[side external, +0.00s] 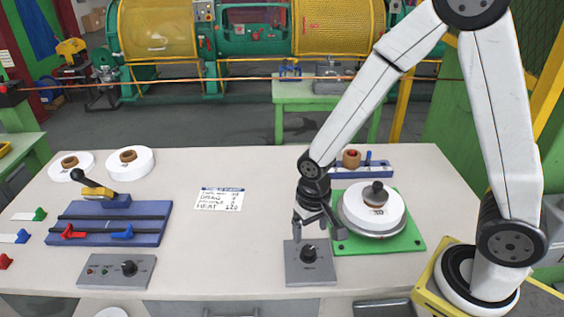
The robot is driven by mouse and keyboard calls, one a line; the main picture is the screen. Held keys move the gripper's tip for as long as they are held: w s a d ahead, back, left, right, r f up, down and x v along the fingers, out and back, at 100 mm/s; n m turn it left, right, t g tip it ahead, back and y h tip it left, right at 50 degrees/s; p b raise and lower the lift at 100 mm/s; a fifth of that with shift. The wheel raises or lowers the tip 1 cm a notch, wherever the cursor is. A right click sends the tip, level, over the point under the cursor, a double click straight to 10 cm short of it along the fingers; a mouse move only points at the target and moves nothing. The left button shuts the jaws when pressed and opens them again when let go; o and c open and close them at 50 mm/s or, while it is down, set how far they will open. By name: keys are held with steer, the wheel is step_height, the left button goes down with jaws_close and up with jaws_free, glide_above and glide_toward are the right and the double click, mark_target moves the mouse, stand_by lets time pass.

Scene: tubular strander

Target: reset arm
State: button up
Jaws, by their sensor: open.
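My gripper (309,229) is open and points down. It hangs just above a grey control box (310,272) with a black knob (309,253). Whether a fingertip touches the knob cannot be told. My arm comes down from the upper right and bends at the top of the picture. To the right of my gripper, a white spool (370,214) marked with a number sits on a round metal plate on a green base (408,242). Nothing shows between my fingers.
A blue fixture (100,236) with a yellow-and-black lever (95,190) stands at left, behind another knob box (115,271). Two white spools (130,161) lie at the back left. A written card (219,199) lies mid-table. A copper wire (180,79) crosses behind the table. The middle of the table is mostly clear.

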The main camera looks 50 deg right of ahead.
steer(key=shift+r, duration=0.3)
steer(key=shift+d+r, duration=0.2)
steer(key=s+d+r+n+t, duration=0.2)
steer(key=s+d+r+n, duration=0.1)
steer(key=d+r, duration=0.1)
steer(key=shift+d+r+t, duration=0.3)
steer(key=shift+d+r, duration=0.05)
steer(key=shift+r, duration=0.4)
steer(key=shift+s, duration=0.1)
stand_by(0.8)
